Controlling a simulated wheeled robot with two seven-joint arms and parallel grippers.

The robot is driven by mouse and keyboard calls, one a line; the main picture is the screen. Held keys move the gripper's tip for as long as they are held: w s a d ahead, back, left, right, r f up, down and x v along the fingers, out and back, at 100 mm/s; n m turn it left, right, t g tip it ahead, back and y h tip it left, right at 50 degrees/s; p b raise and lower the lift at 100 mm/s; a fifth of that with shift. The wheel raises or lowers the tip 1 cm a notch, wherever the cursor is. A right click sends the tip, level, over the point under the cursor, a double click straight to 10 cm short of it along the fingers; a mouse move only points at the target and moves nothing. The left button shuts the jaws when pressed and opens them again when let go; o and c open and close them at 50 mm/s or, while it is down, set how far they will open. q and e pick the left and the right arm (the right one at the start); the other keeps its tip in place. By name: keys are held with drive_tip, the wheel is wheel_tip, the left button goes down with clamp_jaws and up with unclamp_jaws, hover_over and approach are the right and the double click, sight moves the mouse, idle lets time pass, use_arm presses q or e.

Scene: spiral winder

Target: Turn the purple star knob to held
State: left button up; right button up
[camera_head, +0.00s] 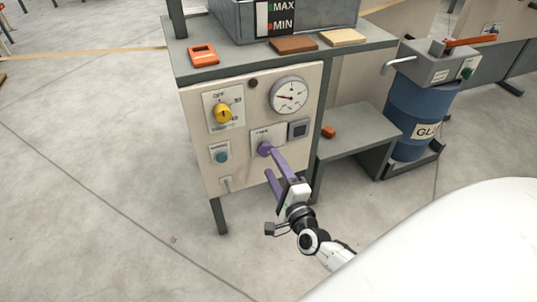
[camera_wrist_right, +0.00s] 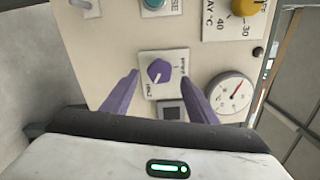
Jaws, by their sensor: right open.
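The purple star knob (camera_head: 264,149) sits on a pale label plate on the front of the cream control panel (camera_head: 242,187). In the right wrist view the knob (camera_wrist_right: 159,71) shows near the middle, with small lettering beside it that is hard to read. My right gripper (camera_head: 269,162) is open in front of the panel, its purple fingers pointing at the knob. In the wrist view the right gripper's fingers (camera_wrist_right: 159,63) stand on either side of the knob with a gap; contact cannot be told. My left gripper is not in view.
Around the knob are a yellow knob (camera_head: 223,113), a teal button (camera_head: 221,157), a round gauge (camera_head: 288,95), a dark square switch (camera_head: 299,129) and a small lever (camera_head: 227,184). A grey low bench (camera_head: 362,130) and a blue drum (camera_head: 418,105) stand to the right.

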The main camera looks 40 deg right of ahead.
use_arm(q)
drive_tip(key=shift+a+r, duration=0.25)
use_arm(e)
drive_tip(key=v, duration=0.4)
drive_tip(key=shift+s, duration=0.25)
